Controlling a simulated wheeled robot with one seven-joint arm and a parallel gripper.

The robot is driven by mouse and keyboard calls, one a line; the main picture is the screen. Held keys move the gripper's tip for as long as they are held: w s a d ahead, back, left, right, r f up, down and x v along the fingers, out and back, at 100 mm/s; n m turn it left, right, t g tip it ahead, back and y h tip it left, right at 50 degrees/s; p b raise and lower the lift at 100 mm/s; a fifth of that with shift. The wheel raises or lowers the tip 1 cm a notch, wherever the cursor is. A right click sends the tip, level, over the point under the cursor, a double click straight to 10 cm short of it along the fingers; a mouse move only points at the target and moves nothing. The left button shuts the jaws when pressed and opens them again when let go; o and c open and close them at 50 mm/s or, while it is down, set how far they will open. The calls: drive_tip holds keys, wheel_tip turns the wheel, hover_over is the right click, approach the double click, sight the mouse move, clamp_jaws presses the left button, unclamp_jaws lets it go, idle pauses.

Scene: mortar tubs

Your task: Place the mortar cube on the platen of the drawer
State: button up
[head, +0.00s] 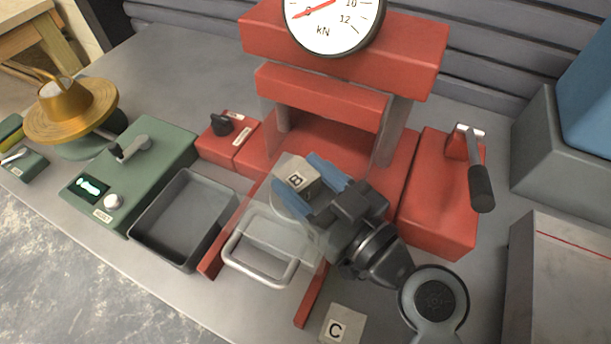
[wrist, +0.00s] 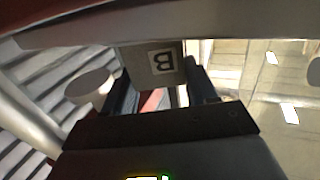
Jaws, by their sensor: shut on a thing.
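A grey mortar cube marked B (head: 297,174) is between the blue fingers of my gripper (head: 310,182). The cube also shows in the wrist view (wrist: 152,66), between the fingers. My gripper is shut on it, over the pulled-out drawer (head: 262,243) of the red press. The round platen (head: 285,200) lies under the cube and is partly hidden by it and a finger. I cannot tell whether the cube touches the platen. A second cube, marked C (head: 341,325), stands on the bench at the front.
The red press (head: 345,95) with a kN dial (head: 333,18) stands behind the drawer. Its lever (head: 480,180) is at the right. A dark empty tray (head: 183,218) stands left of the drawer, beside a green device (head: 130,170). A grey box (head: 560,280) is at the right.

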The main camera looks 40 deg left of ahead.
sight(309, 186)
drive_tip(key=shift+f, duration=0.1)
drive_tip(key=o, duration=1)
drive_tip(key=shift+d, duration=0.3)
drive_tip(key=d, duration=0.1)
drive_tip(key=d+b, duration=0.1)
drive_tip(key=d, duration=0.1)
drive_tip(key=s+d+b, duration=0.1)
drive_tip(key=d, duration=0.1)
drive_tip(key=shift+d, duration=0.2)
drive_tip(key=shift+s+d, duration=0.1)
drive_tip(key=shift+d, duration=0.6)
